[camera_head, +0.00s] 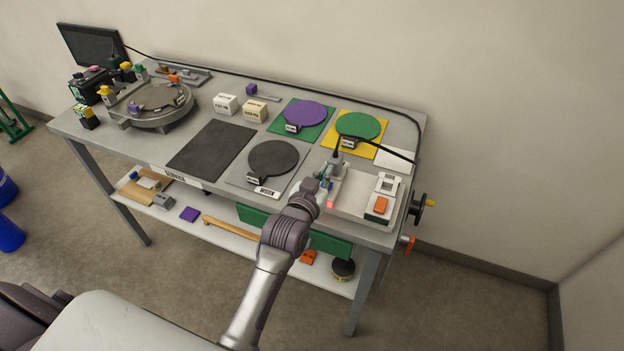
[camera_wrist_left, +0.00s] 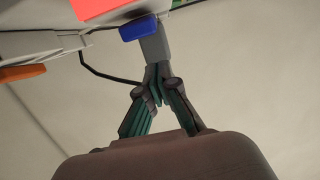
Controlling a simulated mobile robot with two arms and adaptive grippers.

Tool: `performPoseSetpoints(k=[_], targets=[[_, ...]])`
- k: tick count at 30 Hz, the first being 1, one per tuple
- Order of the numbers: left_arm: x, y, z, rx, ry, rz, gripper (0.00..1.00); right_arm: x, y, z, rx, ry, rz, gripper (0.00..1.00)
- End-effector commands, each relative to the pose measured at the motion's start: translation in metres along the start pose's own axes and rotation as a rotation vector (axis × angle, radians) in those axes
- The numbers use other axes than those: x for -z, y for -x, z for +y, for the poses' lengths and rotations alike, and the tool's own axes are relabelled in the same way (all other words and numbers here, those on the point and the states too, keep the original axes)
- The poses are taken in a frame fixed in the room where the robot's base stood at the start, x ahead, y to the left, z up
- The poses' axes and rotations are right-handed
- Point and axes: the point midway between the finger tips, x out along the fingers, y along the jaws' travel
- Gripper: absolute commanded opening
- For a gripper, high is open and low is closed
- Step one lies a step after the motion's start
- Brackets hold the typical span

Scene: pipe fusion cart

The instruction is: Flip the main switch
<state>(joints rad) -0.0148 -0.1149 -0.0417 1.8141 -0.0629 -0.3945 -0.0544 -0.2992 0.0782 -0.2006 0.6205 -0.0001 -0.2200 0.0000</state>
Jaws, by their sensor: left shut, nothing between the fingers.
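My left gripper (camera_head: 328,177) is over the right end of the grey workbench, at the left side of a pale control box (camera_head: 358,208). In the left wrist view its two fingers (camera_wrist_left: 156,88) are shut with nothing between them. Their tips are close to a grey piece (camera_wrist_left: 153,48) with a blue block (camera_wrist_left: 138,28) beside it; I cannot tell whether they touch. A red face (camera_wrist_left: 105,8) shows above the blue block. The box carries a white-framed part (camera_head: 388,183) and an orange part (camera_head: 380,205). I cannot tell for sure which part is the main switch. My right gripper is out of view.
Green (camera_head: 358,126) and purple (camera_head: 305,115) discs lie on coloured mats behind the gripper. A dark disc (camera_head: 273,158) lies to its left. A black cable runs along the bench's back to the right end. A crank (camera_head: 420,206) sticks out at the right edge.

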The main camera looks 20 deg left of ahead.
Motion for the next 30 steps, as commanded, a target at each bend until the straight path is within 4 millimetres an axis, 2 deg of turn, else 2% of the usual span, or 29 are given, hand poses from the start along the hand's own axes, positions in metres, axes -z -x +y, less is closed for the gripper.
performPoseSetpoints(k=[1, 3, 9, 15, 21, 30], targets=[[0.019, 0.000, -0.001, 0.000, -0.001, 0.000, 0.00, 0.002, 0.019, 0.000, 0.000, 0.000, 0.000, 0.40], [0.009, 0.015, -0.001, 0.000, 0.000, -0.002, 0.00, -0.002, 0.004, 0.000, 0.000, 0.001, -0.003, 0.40], [0.019, 0.056, -0.001, 0.000, 0.001, 0.000, 0.00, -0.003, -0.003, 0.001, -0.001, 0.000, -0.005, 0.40], [0.028, 0.085, -0.001, -0.001, 0.000, -0.001, 0.00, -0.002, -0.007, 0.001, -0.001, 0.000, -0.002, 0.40], [0.031, 0.096, -0.001, -0.001, 0.000, -0.001, 0.00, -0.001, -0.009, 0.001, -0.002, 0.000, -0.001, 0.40], [0.032, 0.096, -0.001, 0.000, 0.000, -0.001, 0.00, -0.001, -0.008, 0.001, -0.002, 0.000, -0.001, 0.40]])
